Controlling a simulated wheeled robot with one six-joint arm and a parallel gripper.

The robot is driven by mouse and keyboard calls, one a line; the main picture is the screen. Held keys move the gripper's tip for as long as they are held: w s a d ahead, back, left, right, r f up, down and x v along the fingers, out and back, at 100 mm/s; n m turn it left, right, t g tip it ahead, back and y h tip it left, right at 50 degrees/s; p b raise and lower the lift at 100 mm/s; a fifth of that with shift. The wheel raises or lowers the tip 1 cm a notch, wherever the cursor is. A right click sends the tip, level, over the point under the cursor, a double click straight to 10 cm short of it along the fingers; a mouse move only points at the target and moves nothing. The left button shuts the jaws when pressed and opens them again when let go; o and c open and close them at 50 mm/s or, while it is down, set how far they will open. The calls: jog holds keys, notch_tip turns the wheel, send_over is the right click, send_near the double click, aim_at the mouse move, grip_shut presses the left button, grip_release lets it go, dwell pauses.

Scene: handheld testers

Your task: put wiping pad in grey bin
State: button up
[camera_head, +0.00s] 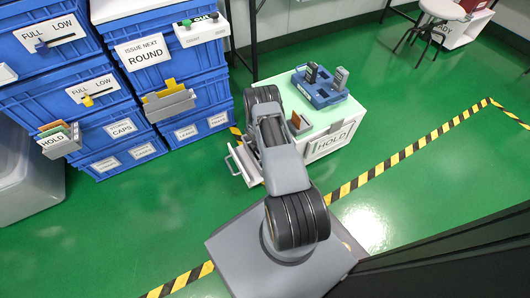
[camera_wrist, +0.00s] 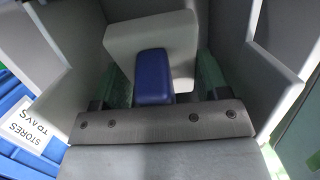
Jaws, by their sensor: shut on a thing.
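In the wrist view my gripper (camera_wrist: 160,88), with green fingers, is shut on the wiping pad (camera_wrist: 150,38), a pale grey block with a rounded blue part facing the camera. Pale grey walls of an open container, which looks like the grey bin (camera_wrist: 62,52), rise on both sides of the pad. I cannot tell whether the pad touches its floor. In the head view a pale open container (camera_head: 237,163) shows at the left side of the white cabinet. My arm hides the gripper and pad there.
The cabinet (camera_head: 330,118) has a pale green top with a blue tray (camera_head: 322,93) holding upright testers, and a brown-faced item (camera_head: 299,123) nearer my arm. Stacked blue crates (camera_head: 150,88) stand close on the left. Green floor (camera_head: 430,185) is clear to the right.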

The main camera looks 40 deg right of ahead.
jog(key=shift+d+f, duration=0.3)
jog(key=shift+f, duration=0.4)
jog(key=shift+d+r+t+y+b, duration=0.15)
jog(key=shift+t+y+b, duration=0.15)
jog(key=shift+y+b, duration=1.45)
jog(key=shift+f+y, duration=0.3)
jog(key=shift+y, duration=0.05)
jog(key=shift+f+b, duration=0.35)
jog(key=shift+f, duration=0.05)
jog(key=shift+f, duration=0.1)
jog(key=shift+f, duration=0.45)
jog(key=o, duration=0.7)
